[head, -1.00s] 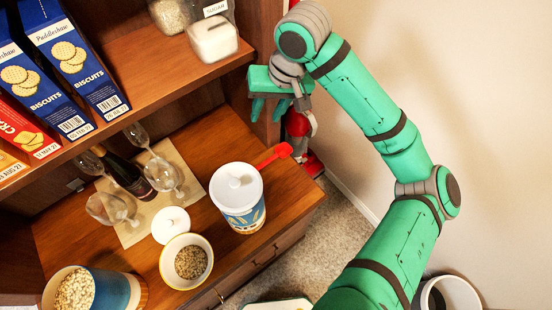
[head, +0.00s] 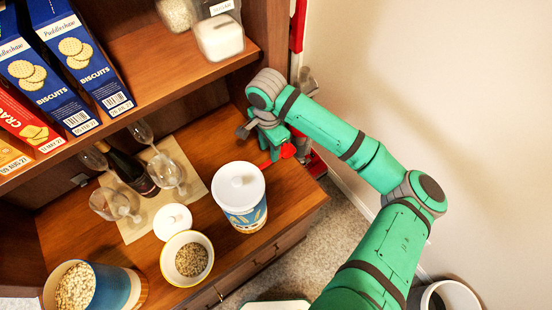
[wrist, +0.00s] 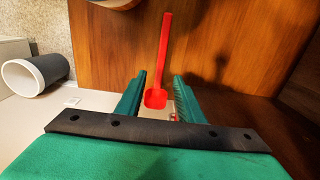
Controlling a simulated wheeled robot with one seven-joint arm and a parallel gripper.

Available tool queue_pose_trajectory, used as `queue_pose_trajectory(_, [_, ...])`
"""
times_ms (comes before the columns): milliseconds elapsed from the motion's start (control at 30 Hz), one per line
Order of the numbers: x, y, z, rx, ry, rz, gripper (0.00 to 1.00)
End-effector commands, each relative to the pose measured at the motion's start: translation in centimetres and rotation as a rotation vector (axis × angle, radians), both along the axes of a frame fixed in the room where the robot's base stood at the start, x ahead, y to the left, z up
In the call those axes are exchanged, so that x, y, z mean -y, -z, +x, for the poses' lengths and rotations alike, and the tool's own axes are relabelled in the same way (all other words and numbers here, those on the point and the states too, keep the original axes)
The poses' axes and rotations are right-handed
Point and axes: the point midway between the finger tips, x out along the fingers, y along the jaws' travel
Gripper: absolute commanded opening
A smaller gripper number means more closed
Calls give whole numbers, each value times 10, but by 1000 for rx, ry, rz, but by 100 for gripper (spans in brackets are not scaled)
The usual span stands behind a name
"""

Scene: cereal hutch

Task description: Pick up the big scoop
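The big scoop is red and lies on the wooden counter near its right end. In the wrist view the scoop (wrist: 164,55) has its long handle pointing up the picture and its squarish bowl between my finger tips. In the head view only part of the scoop (head: 287,151) shows, beside and under my gripper (head: 272,150). My gripper (wrist: 158,88) is open, with one green finger on each side of the bowl. I see gaps beside the bowl, so it is not clamped. Height above the counter is hard to tell.
A white-lidded canister (head: 238,196) stands just left of the scoop. A bowl of grain (head: 190,260), glasses (head: 163,172) and a dark bottle (head: 130,172) are farther left. A shelf with biscuit boxes (head: 75,60) overhangs. A bin (wrist: 35,75) stands on the floor.

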Motion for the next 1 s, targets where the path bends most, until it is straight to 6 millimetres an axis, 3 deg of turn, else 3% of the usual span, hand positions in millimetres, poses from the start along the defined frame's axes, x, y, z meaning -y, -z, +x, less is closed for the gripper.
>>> queue_pose_trajectory(267, [0,20,0,1,-1,-1,34])
queue_pose_trajectory(600, [0,60,-1,1,-1,0,34])
queue_pose_trajectory(867, [0,62,-1,2,-1,0,34])
queue_pose_trajectory(1000, [0,62,-1,2,-1,1,3])
